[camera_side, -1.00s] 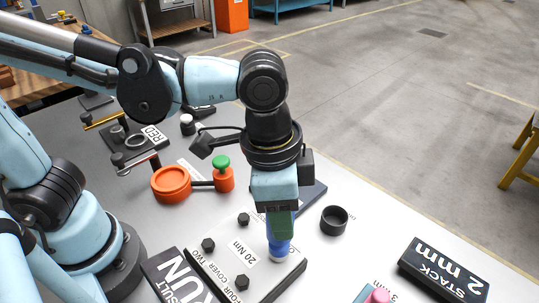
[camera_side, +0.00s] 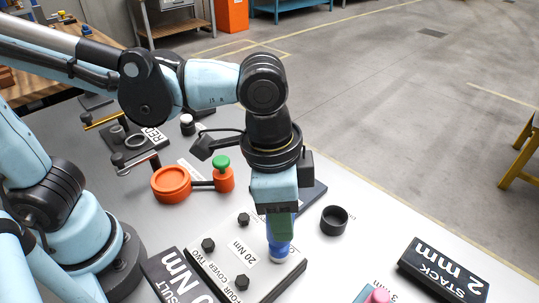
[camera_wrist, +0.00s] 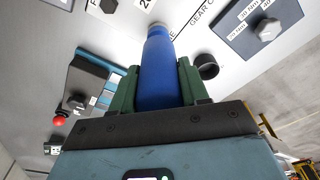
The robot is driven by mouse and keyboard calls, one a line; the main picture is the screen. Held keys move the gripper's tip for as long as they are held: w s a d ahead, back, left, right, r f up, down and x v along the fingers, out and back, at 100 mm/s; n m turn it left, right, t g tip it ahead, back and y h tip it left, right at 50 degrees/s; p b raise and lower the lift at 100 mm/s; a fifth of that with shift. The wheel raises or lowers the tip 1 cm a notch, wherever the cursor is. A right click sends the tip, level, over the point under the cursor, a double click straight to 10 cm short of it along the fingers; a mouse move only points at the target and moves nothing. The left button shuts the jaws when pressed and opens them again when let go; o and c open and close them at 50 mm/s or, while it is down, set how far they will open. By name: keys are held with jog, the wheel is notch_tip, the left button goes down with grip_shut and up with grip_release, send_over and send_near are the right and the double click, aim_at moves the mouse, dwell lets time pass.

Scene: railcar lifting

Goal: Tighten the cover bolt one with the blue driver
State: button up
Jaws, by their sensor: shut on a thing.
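My gripper (camera_side: 281,218) points down and its green fingers are shut on the blue driver (camera_side: 279,248). The driver stands upright with its lower end at the right corner of the pale cover plate (camera_side: 272,281). The bolt under the driver is hidden. Black hex bolts show at the plate's other corners: the back one (camera_side: 244,219), the left one (camera_side: 208,245) and the front one (camera_side: 242,283). A "20 Nm" label lies in the plate's middle. In the wrist view the blue driver (camera_wrist: 157,75) sits between the green fingers.
A black result sign (camera_side: 178,275), partly cut off, reads "0 Nm" beside the plate's left edge. An open black cup (camera_side: 334,220) stands to the right. A black "STACK 2 mm" block (camera_side: 443,270) lies farther right. An orange dish (camera_side: 171,184) stands behind on the left.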

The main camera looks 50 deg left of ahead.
jog(key=shift+r, duration=2.5)
